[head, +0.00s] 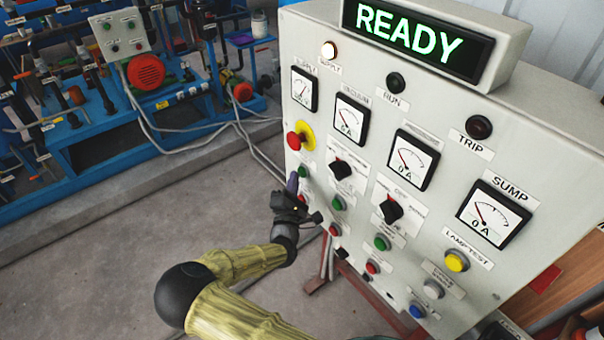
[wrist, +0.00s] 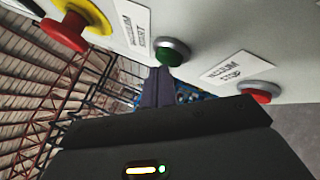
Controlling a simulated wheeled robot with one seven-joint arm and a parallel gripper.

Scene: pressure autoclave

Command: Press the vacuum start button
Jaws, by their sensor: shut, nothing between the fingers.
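The vacuum start button is a green push button (wrist: 171,51) beside a label that seems to read VACUUM START (wrist: 134,26). In the head view it is the small green button (head: 303,172) on the left side of the grey panel (head: 450,110). My gripper (head: 292,180) is shut and empty, at the panel's left edge. In the wrist view its dark fingertips (wrist: 158,72) reach up to just beside the green button and overlap its lower left rim. I cannot tell whether they touch it. The display (head: 410,30) reads READY.
A red button (wrist: 258,94) labelled VACUUM STOP is close by on the right. A red emergency knob (head: 294,141) on a yellow ring sits just above. Several gauges, switches and buttons fill the panel.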

